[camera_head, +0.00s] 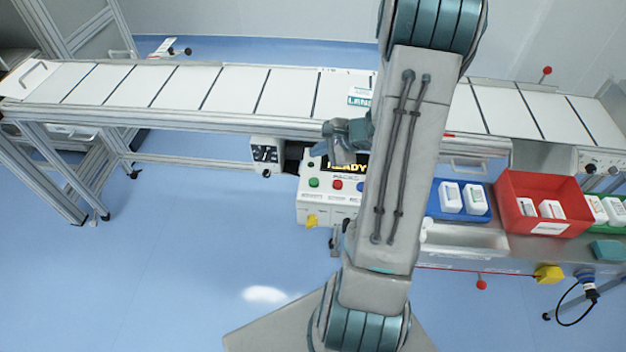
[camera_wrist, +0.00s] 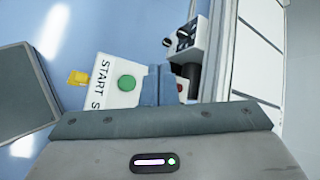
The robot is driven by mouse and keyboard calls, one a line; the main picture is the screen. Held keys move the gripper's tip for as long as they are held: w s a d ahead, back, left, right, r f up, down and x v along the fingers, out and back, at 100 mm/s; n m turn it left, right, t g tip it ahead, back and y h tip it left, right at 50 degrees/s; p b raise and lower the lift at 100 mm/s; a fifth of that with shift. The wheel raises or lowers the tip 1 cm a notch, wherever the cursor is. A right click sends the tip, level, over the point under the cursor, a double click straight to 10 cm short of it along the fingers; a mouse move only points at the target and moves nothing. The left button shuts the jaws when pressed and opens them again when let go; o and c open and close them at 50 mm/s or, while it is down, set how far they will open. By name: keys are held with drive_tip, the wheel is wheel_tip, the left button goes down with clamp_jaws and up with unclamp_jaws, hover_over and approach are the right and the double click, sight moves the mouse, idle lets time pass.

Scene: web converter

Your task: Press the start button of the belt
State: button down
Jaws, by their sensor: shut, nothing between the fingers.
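The green start button (camera_head: 314,183) sits at the left of a row of buttons on the white control box (camera_head: 325,206) in front of the belt (camera_head: 235,88). In the wrist view, the green button (camera_wrist: 127,82) lies just left of my fingers, with the word START printed beside it. My gripper (camera_head: 331,152) is above the control box, near its lit display. In the wrist view, my gripper (camera_wrist: 160,72) is shut and empty.
A red button (camera_head: 337,184) is right of the green one. A small switch box (camera_head: 265,152) hangs under the belt to the left. A blue bin (camera_head: 446,210) and a red bin (camera_head: 510,205) with white packs stand at right. The blue floor at left is open.

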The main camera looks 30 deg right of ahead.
drive_tip(key=b, duration=0.5)
hover_over(318, 182)
wheel_tip(318, 182, down, 8)
drive_tip(key=shift+w+r, duration=0.15)
drive_tip(key=shift+r, duration=0.05)
drive_tip(key=shift+f+b, duration=0.6)
drive_tip(key=shift+b, duration=0.05)
drive_tip(key=shift+f+b, duration=0.15)
drive_tip(key=shift+b, duration=0.15)
idle(1.0)
drive_tip(key=shift+f+b, duration=0.25)
drive_tip(key=shift+b, duration=0.2)
